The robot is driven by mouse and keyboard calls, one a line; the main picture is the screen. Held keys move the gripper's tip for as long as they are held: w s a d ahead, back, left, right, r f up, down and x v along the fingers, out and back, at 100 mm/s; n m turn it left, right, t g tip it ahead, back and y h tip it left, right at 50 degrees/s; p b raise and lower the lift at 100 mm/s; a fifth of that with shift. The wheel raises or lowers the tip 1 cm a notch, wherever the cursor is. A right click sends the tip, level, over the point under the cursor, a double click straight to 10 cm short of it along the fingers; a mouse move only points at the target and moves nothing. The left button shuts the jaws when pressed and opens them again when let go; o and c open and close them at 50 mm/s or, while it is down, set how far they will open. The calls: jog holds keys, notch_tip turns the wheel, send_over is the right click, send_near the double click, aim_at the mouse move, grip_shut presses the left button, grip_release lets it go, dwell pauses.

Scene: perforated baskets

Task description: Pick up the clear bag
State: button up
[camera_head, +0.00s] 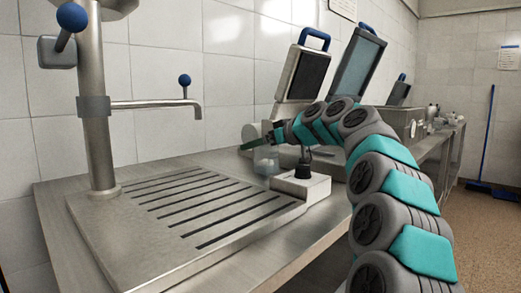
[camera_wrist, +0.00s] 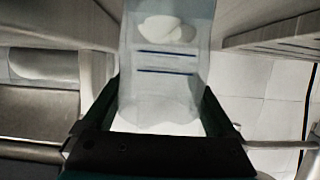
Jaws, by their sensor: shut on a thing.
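The clear bag (camera_wrist: 165,85) fills the middle of the wrist view. It is translucent, with two dark blue lines across it and white round shapes inside near its far end. My gripper (camera_wrist: 160,110) has a finger on each side of the bag and is shut on it. In the head view the bag (camera_head: 265,160) shows as a small pale, see-through shape just below my gripper (camera_head: 250,138), over the metal counter. Whether the bag still touches the counter cannot be told.
A slotted metal drainboard (camera_head: 215,205) with a tap column (camera_head: 95,110) stands at the left. A white block with a black knob (camera_head: 302,183) is close to my gripper. Tilted panels with blue handles (camera_head: 358,65) stand behind my arm. The front counter strip is clear.

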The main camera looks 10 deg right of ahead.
notch_tip(320, 180, up, 10)
jog(key=p, duration=0.3)
dwell(0.4)
